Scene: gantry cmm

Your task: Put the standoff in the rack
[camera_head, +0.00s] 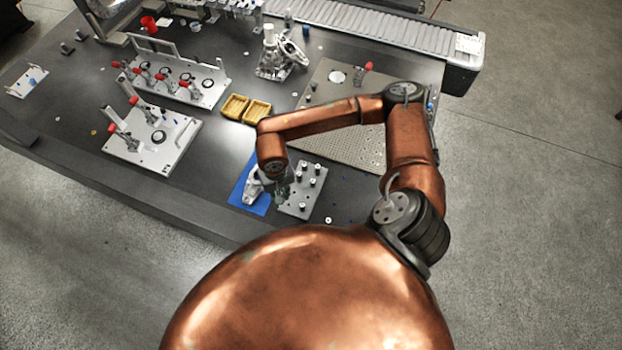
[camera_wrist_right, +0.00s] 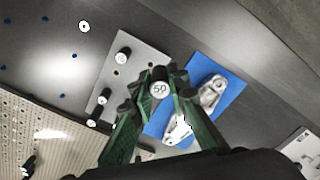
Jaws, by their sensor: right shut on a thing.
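The rack, a light grey plate (camera_head: 310,195), lies near the front edge of the table with several short posts standing on it. It also shows in the right wrist view (camera_wrist_right: 147,59), with dark standoffs with pale tops (camera_wrist_right: 123,57) on it. My right gripper (camera_head: 278,190) is low beside the rack's left edge in the head view. In the right wrist view its green fingers (camera_wrist_right: 156,88) are shut on a standoff (camera_wrist_right: 160,89) with a white top marked 50. The fingers hide its lower part, so I cannot tell its height above the plate. My left gripper is out of view.
A blue mat (camera_head: 238,190) with pale metal parts lies left of the rack. A perforated plate (camera_head: 345,145) is behind it, with yellow bins (camera_head: 235,106) farther left. Clamp fixtures (camera_head: 150,140) stand on the left, and a conveyor (camera_head: 370,30) runs along the back.

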